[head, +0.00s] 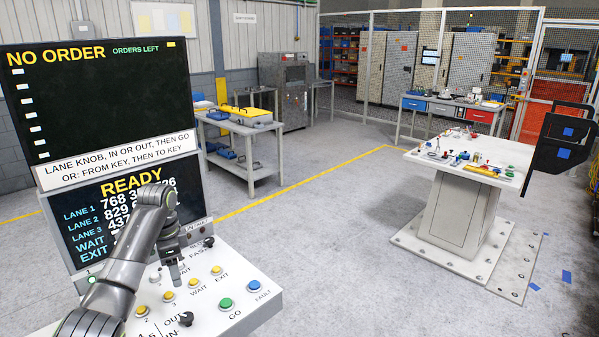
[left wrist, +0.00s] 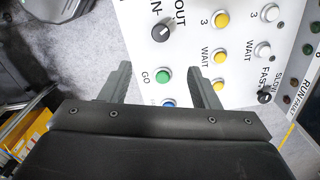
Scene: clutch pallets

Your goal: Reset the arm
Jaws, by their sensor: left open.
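My left arm comes in from the lower left in the head view and bends down at the wrist. My left gripper (head: 175,268) hangs above the white control panel (head: 205,318). In the left wrist view the gripper (left wrist: 160,78) has its two fingers apart with nothing between them. The panel lies beyond the fingers, with a green GO button (left wrist: 164,75) and yellow buttons (left wrist: 220,20) showing. A blue button (left wrist: 169,103) is partly hidden by the gripper body. My right gripper is not seen.
A dark screen (head: 105,100) reading NO ORDER stands behind the panel, with a READY display (head: 75,235) below. A grey cart (head: 245,165) stands behind. A white-topped pedestal table (head: 425,160) with small parts is at right. The floor between is clear.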

